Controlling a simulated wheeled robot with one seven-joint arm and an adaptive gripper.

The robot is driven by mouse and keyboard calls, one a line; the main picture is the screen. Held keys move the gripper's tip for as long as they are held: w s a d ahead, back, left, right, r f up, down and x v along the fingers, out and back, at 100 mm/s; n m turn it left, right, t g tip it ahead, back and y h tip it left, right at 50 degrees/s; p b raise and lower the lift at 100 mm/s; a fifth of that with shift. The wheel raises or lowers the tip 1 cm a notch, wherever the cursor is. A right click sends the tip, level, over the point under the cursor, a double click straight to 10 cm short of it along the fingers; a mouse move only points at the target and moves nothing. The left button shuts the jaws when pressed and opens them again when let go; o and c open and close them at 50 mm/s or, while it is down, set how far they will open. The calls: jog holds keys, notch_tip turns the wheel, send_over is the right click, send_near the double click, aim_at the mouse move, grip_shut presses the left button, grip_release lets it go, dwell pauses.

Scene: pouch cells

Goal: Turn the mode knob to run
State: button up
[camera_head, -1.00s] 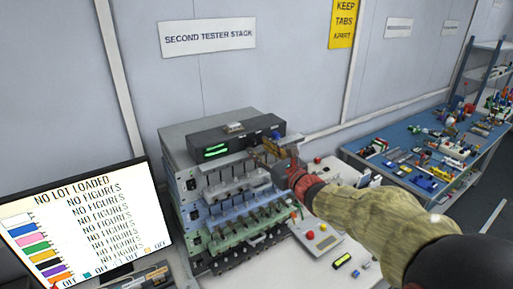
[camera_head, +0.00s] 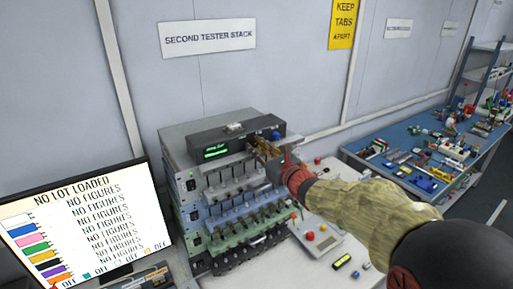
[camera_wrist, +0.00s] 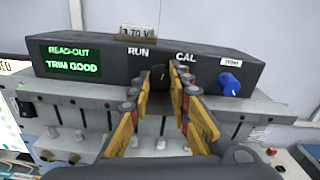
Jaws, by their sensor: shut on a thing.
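The dark mode knob (camera_wrist: 160,77) is on the front of the black tester box (camera_wrist: 105,50), below and between the RUN (camera_wrist: 138,53) and CAL (camera_wrist: 186,57) labels. In the wrist view my gripper (camera_wrist: 161,82) has its yellow-and-black fingers on either side of this knob, shut on it. The fingers hide the knob's sides, and I cannot tell which label it points to. In the head view my gripper (camera_head: 254,146) reaches the box front from the right and covers the knob.
A green read-out (camera_wrist: 74,60) says TRIM GOOD. A blue knob (camera_wrist: 229,84) sits right of the gripper. Below the box are stacked tester trays (camera_head: 235,195) with upright clips. A screen (camera_head: 90,225) stands at left, and a cluttered blue table (camera_head: 420,165) at right.

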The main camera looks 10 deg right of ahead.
grip_shut()
jog(key=shift+f+b, duration=0.1)
jog(key=shift+b, duration=0.35)
jog(key=shift+f+n+b, duration=0.1)
jog(key=shift+n+b, duration=0.5)
jog(key=shift+b, duration=0.5)
jog(key=n+b, duration=0.1)
jog(key=b, duration=0.2)
jog(key=shift+n, duration=0.3)
jog(key=shift+r, duration=0.2)
jog(key=o, duration=0.6)
grip_release()
jog(key=shift+o, duration=0.5)
